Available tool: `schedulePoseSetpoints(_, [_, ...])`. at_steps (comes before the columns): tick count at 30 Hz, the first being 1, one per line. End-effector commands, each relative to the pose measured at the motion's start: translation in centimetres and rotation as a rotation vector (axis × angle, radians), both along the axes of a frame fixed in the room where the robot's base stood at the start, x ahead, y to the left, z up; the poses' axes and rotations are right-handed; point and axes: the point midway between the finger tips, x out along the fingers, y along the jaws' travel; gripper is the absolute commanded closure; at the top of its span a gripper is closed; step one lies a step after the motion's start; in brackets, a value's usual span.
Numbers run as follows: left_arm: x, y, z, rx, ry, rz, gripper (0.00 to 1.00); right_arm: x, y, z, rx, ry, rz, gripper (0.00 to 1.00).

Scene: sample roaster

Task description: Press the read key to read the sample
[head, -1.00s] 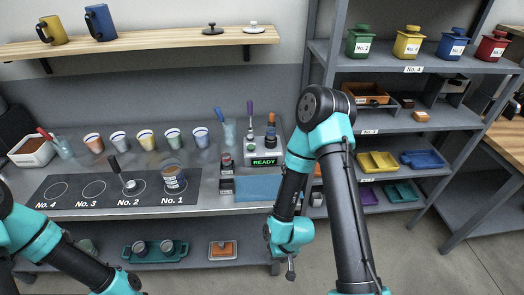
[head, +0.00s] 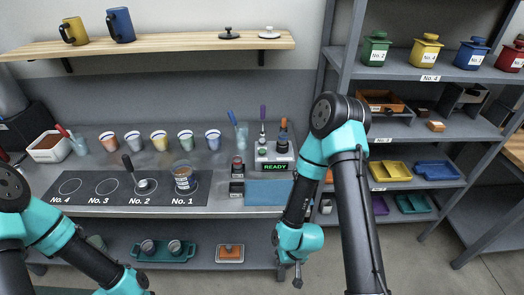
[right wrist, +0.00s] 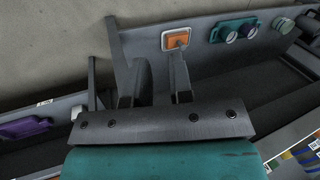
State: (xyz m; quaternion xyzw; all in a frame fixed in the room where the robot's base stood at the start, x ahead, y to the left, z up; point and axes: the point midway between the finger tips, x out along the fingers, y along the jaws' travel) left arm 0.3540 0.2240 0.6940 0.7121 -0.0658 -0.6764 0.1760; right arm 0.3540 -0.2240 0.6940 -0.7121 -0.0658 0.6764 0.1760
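The grey sample reader (head: 261,152) stands at the right end of the counter, and its display (head: 275,166) shows READY in green. I cannot make out the read key at this size. My right gripper (head: 297,275) hangs low in front of the counter, below and to the right of the reader, touching nothing visible. In the right wrist view its two fingers (right wrist: 157,85) stand apart with nothing between them. My left arm comes in at lower left, and its gripper is outside the picture.
A blue mat (head: 268,192) lies before the reader, with small dark boxes (head: 237,188) at its left. The lower shelf holds a teal tray (head: 163,254). A shelf rack stands right.

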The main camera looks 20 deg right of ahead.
Motion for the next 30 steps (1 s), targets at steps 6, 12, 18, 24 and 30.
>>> schedulePoseSetpoints(6, [0.0,0.0,0.0,0.0,0.0,0.0,0.48,0.0,0.0,0.0,0.0,0.0,0.0,1.0])
schedulePoseSetpoints(12, [0.0,0.0,0.0,0.0,0.0,0.0,0.48,0.0,0.0,0.0,0.0,0.0,0.0,1.0])
schedulePoseSetpoints(18, [0.0,0.0,0.0,0.0,0.0,0.0,0.48,0.0,0.0,0.0,0.0,0.0,0.0,1.0])
schedulePoseSetpoints(24, [0.0,0.0,0.0,0.0,0.0,0.0,0.48,0.0,0.0,0.0,0.0,0.0,0.0,1.0])
schedulePoseSetpoints(30, [0.0,0.0,0.0,0.0,0.0,0.0,0.48,0.0,0.0,0.0,0.0,0.0,0.0,1.0])
